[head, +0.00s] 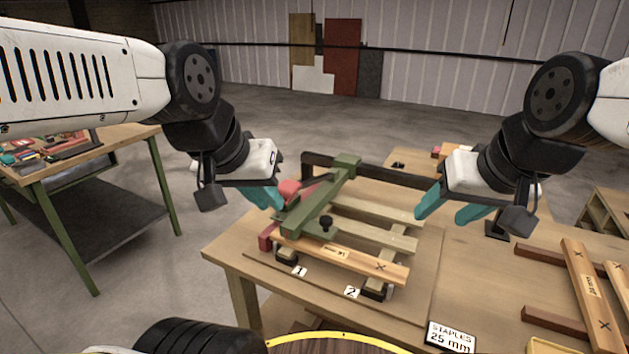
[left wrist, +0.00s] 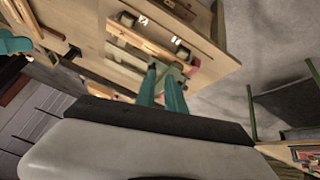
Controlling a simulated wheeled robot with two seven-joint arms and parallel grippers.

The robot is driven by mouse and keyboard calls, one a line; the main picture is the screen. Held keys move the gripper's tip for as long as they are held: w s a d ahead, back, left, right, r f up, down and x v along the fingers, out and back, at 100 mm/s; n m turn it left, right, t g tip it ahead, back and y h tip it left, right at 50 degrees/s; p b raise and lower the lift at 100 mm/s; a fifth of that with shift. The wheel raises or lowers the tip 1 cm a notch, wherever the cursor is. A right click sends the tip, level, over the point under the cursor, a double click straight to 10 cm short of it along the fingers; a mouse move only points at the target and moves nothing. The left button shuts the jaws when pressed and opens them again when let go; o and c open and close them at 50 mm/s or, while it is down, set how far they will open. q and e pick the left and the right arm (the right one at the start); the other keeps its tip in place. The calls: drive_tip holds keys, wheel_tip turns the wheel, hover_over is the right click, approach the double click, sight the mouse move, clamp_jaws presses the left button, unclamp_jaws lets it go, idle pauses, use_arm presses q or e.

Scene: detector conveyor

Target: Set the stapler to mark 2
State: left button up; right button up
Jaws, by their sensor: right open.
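The stapler is a green arm (head: 319,199) with a black knob and a red part (head: 289,188) at its left end, carried on a dark rail (head: 390,174). It stands above the left end of the wooden slats, by mark 1 (head: 299,271). Mark 2 (head: 352,292) is further right along the front slat (head: 348,258). My left gripper (head: 270,200) is just left of the red part; contact is unclear. Its teal fingers (left wrist: 162,85) show a narrow gap in the left wrist view, with green behind. My right gripper (head: 447,213) is open and empty, right of the slats.
A sign (head: 450,338) reading "STAPLES 25 mm" stands at the table's front. More wooden slats (head: 587,296) lie at the right. A green-legged bench (head: 85,150) with small items is at the left. Bare tabletop shows right of the slats.

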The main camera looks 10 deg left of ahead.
use_arm(q)
drive_tip(key=o, duration=0.3)
drive_tip(key=shift+w+r, duration=0.1)
drive_tip(key=shift+w, duration=0.35)
drive_tip(key=o, duration=0.5)
drive_tip(key=w, duration=0.1)
drive_tip(key=w+m+g, duration=0.1)
drive_tip(key=w+m, duration=0.1)
drive_tip(key=w, duration=0.1)
drive_tip(key=shift+w+d+r, duration=0.1)
drive_tip(key=shift+d, duration=0.2)
drive_tip(key=m+g+y, duration=0.2)
drive_tip(key=m+g, duration=0.3)
drive_tip(key=m, duration=0.5)
hover_over(326, 218)
drive_tip(key=f, duration=1.3)
drive_tip(key=shift+s+a, duration=0.1)
drive_tip(key=shift+s, duration=0.1)
drive_tip(key=shift+w+f, duration=0.2)
drive_tip(key=shift+f, duration=0.35)
wheel_tip(326, 218, down, 7)
drive_tip(key=shift+f, duration=0.15)
